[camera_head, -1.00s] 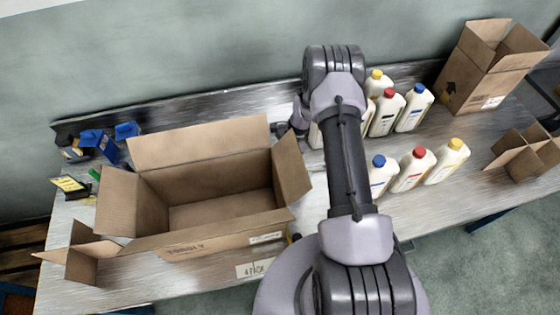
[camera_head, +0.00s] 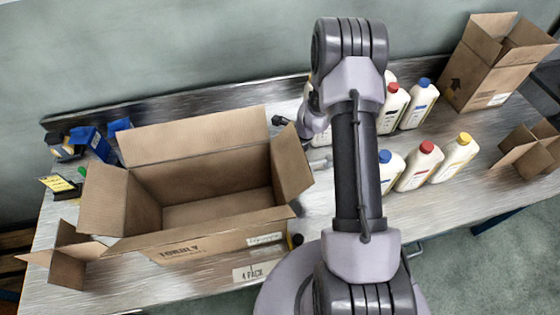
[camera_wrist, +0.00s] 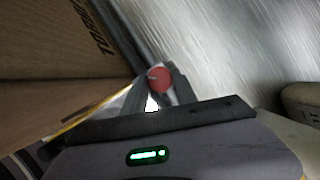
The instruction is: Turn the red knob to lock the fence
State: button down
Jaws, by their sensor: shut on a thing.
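The red knob (camera_wrist: 160,78) shows in the wrist view as a small round head at the fingertips of my gripper (camera_wrist: 155,94). My gripper is shut on the knob, with its dark fingers close around it. A dark grey bar (camera_wrist: 133,38), which seems to be the fence, runs diagonally beside the cardboard box, just past the knob. In the head view the knob is hidden, and the fingers cannot be made out behind my arm and the box flap.
An open, empty cardboard box (camera_head: 186,247) stands on the metal table (camera_head: 235,97), left of my arm. Several white bottles (camera_head: 420,166) with coloured caps stand to the right. A second box (camera_head: 497,72) and a cardboard divider (camera_head: 528,150) are farther right.

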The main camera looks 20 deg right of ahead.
dwell(0.4)
jog(key=c, duration=1)
grip_release()
jog(key=shift+r, duration=0.1)
jog(key=p+v, duration=0.4)
jog(key=v, duration=1.3)
jog(key=shift+s, duration=0.15)
jog(key=shift+a+r, duration=0.15)
